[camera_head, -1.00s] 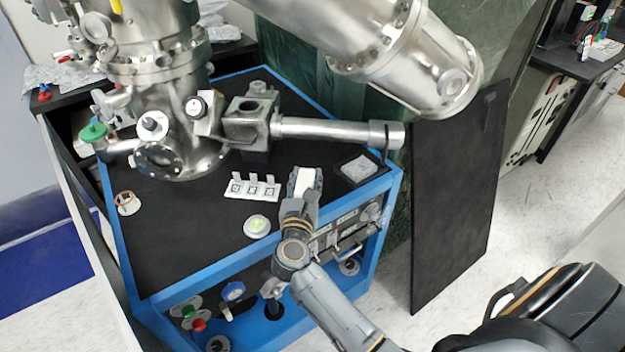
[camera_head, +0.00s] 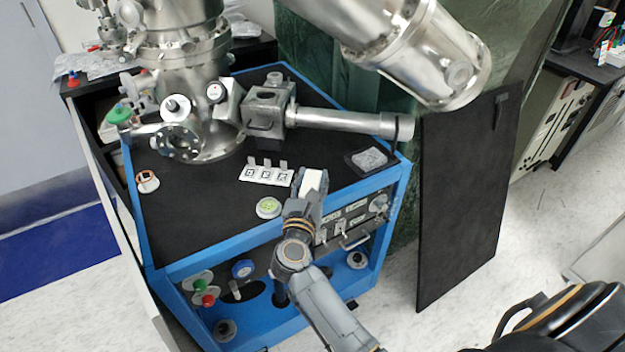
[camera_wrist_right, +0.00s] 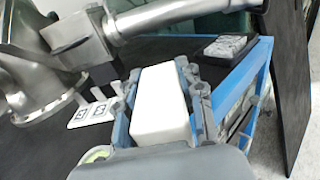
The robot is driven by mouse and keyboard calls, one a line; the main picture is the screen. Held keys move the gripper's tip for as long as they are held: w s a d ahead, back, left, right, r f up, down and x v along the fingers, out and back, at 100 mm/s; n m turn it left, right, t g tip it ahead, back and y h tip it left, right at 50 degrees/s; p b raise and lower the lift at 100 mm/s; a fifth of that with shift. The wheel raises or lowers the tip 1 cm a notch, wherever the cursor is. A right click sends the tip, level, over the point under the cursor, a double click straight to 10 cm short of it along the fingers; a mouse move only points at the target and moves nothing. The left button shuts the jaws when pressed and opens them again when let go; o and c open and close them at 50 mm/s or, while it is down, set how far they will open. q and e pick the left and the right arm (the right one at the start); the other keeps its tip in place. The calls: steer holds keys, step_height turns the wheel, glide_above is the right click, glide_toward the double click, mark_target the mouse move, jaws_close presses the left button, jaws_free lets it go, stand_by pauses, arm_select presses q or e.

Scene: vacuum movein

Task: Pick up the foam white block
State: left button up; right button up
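The foam white block (camera_head: 312,180) is a plain white rectangular piece between the fingers of my right gripper (camera_head: 308,184), over the front edge of the black-topped blue bench. In the right wrist view the block (camera_wrist_right: 160,103) fills the space between the two grey fingers, with a finger against each long side. My right gripper is shut on it. I cannot tell how high the block is above the bench top. My left gripper is not in view.
The bench (camera_head: 190,235) carries a large steel vacuum chamber (camera_head: 180,45) with a side tube (camera_head: 345,122). A white tag holder (camera_head: 265,175), a round green-centred disc (camera_head: 268,207) and a small dark tray (camera_head: 371,160) lie nearby. A black panel (camera_head: 460,200) stands to the right.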

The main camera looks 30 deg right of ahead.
steer(key=o, duration=0.3)
steer(key=shift+o, duration=0.2)
steer(key=v, duration=0.7)
steer(key=shift+s+a, duration=0.15)
steer(key=shift+s, duration=0.05)
steer(key=shift+o, duration=0.2)
